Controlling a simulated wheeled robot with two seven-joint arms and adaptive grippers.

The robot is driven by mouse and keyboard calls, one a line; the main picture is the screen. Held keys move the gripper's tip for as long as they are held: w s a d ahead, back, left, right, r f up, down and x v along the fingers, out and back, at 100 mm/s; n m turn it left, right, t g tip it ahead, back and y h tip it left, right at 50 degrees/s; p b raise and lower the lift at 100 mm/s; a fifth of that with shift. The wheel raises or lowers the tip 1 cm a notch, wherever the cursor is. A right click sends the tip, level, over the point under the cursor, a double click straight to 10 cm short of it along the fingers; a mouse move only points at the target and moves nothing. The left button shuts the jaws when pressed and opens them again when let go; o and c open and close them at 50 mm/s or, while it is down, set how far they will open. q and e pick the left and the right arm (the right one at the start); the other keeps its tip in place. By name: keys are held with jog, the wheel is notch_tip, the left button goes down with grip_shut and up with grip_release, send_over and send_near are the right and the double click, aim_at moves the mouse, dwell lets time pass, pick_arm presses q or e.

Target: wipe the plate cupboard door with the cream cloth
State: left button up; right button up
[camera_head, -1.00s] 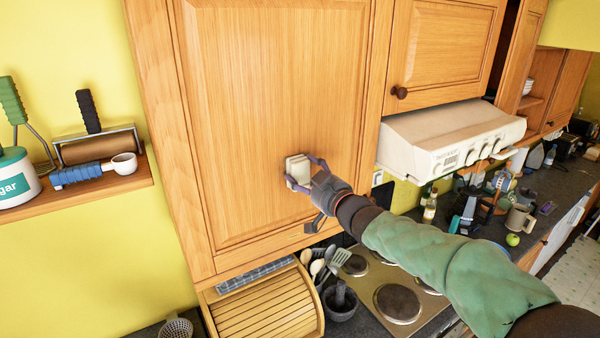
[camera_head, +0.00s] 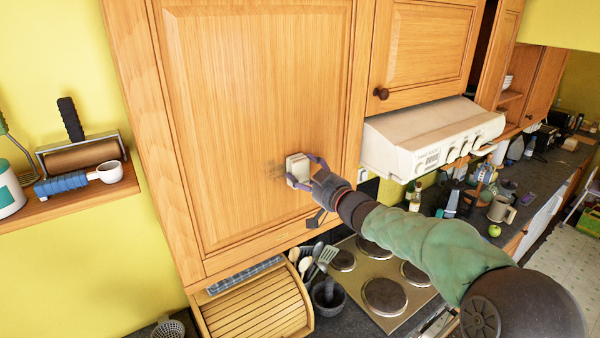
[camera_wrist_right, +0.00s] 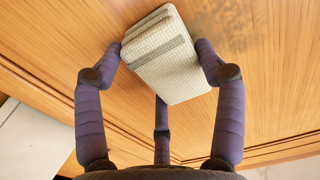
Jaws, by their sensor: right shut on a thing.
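The plate cupboard door (camera_head: 230,90) is a tall wooden panel door, closed, in the middle of the head view. My right gripper (camera_head: 306,172) is shut on the cream cloth (camera_head: 297,166), a folded pad held at the door's lower right part. The right wrist view shows the cloth (camera_wrist_right: 168,60) between my fingers, close to the wood; whether it touches everywhere cannot be told. A dark smudge (camera_head: 272,168) lies on the door just left of the cloth, and it also shows in the wrist view (camera_wrist_right: 222,25). My left gripper is out of view.
A cream cooker hood (camera_head: 425,140) juts out to the right of the door. Below are a hob (camera_head: 385,295), a wooden bread bin (camera_head: 255,310) and a utensil pot (camera_head: 328,297). A shelf (camera_head: 70,200) with a blue-handled tool and cup is at left.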

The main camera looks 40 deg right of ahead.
jog(key=shift+s+d+p, duration=0.1)
jog(key=shift+d+p, duration=0.25)
jog(key=shift+d, duration=0.5)
jog(key=shift+a, duration=0.15)
jog(key=shift+a+f+b, duration=0.1)
jog(key=shift+a+b, duration=0.4)
jog(key=shift+a, duration=0.05)
jog(key=shift+w+a+b, duration=0.15)
jog(key=shift+a+b, duration=0.2)
jog(key=shift+a, duration=0.4)
jog(key=shift+w+a+b, duration=0.1)
jog(key=shift+a+b, duration=0.25)
jog(key=shift+a, duration=0.35)
jog(key=shift+a, duration=0.1)
jog(key=a+b, duration=0.2)
jog(key=shift+w+a, duration=0.15)
jog(key=shift+a, duration=0.2)
jog(key=shift+a+b, duration=0.7)
jog(key=shift+b, duration=0.15)
